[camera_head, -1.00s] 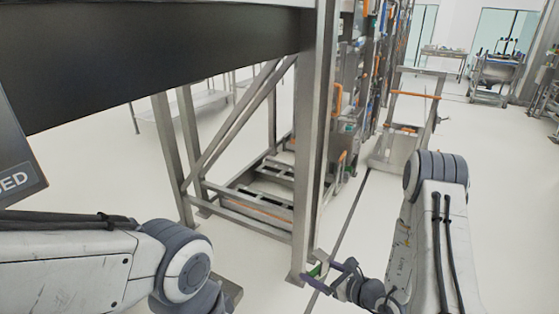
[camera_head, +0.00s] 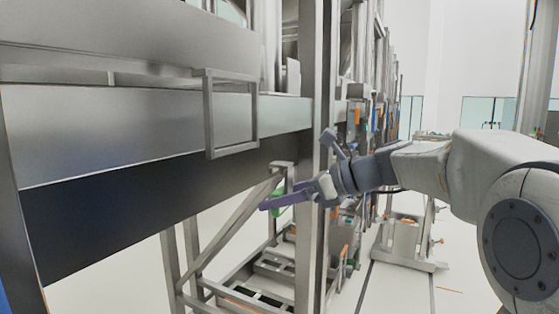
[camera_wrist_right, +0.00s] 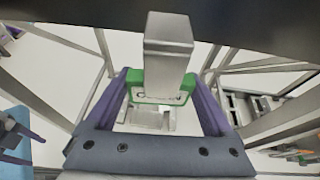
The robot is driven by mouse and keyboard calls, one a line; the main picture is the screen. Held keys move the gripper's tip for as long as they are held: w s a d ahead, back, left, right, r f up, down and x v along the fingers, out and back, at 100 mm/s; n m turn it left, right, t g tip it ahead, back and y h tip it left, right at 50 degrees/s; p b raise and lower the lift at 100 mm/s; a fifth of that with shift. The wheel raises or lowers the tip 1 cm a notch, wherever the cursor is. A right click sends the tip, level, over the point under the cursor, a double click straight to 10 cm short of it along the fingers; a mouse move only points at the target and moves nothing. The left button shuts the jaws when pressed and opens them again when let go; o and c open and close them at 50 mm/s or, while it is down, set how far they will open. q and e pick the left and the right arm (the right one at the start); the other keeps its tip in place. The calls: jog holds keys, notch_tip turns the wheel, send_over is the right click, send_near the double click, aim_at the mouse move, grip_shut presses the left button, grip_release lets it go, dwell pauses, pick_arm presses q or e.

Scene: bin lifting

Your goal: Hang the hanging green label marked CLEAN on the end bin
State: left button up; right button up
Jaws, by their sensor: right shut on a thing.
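The green label (camera_head: 278,196) is held by my right gripper (camera_head: 292,198), in front of the steel post. In the right wrist view the green label (camera_wrist_right: 135,86) sits between the two purple fingers of my right gripper (camera_wrist_right: 160,88), which is shut on it. A square metal bar (camera_wrist_right: 168,45) overlaps the label's middle; I cannot tell whether they touch. The label's writing is not readable. A large steel bin-like body (camera_head: 110,130) with a dark lower panel fills the left of the head view. A dark forked shape (camera_wrist_right: 16,135) at the wrist view's left edge may be my left gripper.
A rectangular metal frame (camera_head: 208,115) stands out from the steel body. An upright steel post (camera_head: 310,70) stands close by my right gripper. A diagonal brace (camera_head: 235,225) and a low rack (camera_head: 270,280) are below. Pale floor is open at the lower right.

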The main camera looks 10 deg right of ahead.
jog(key=shift+m+t, duration=0.3)
jog(key=shift+m, duration=0.1)
jog(key=r, duration=0.2)
jog(key=s+r, duration=0.1)
jog(key=r, duration=0.1)
jog(key=s+r, duration=0.1)
jog(key=r, duration=0.1)
jog(key=shift+s+a+r+p, duration=0.1)
jog(key=shift+a+r+p, duration=0.2)
jog(key=shift+a, duration=0.1)
jog(key=r+x, duration=0.1)
jog(key=x, duration=0.8)
jog(key=shift+w+a+r, duration=0.15)
jog(key=shift+w+r, duration=0.1)
jog(key=o, duration=0.9)
